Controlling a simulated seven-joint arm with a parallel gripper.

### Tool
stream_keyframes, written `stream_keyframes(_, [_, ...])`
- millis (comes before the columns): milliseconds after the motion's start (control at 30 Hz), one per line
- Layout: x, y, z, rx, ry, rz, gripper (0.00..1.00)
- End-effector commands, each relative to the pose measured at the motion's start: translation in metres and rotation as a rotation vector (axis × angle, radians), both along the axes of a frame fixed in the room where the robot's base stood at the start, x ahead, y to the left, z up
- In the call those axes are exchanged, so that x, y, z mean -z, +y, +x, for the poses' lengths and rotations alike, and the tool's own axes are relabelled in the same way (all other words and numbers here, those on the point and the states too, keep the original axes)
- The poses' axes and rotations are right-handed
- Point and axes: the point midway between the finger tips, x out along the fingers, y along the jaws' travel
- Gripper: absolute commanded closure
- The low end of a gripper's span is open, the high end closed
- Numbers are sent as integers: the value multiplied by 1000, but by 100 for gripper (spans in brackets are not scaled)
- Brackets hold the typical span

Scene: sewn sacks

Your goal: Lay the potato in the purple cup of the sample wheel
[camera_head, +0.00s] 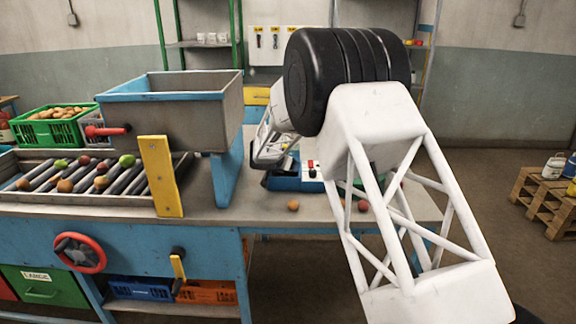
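A small orange-brown round item (293,205), which may be a potato, lies on the grey tabletop left of my white lattice arm. A reddish round item (363,206) lies farther right, seen through the arm's struts. I cannot tell which, if either, is the task's potato. I see no sample wheel or purple cup; my arm covers much of the table's right part. The far end of my arm reaches down behind the black joint, beside a blue box. My gripper is not clearly visible there, and its fingers cannot be made out.
A sorting machine with a grey hopper (180,110), yellow plate (160,176) and rollers (125,182) carrying several round items fills the left. A blue box (290,180) with a red control stands at centre. A green crate (50,130) stands behind left. Bare tabletop shows at front centre.

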Motion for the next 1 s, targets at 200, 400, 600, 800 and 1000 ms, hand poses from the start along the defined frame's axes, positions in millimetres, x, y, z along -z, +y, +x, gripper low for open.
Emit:
stream_keyframes(200, [1,-2,0,2,1,-1,25])
stream_keyframes(400, [2,0,-2,2,0,0,25])
stream_keyframes(600, [-8,9,-15,2,1,-1,25])
stream_keyframes(800, [-22,19,-28,0,0,0,25])
stream_keyframes(1000, [-34,30,-42,1,0,0,25])
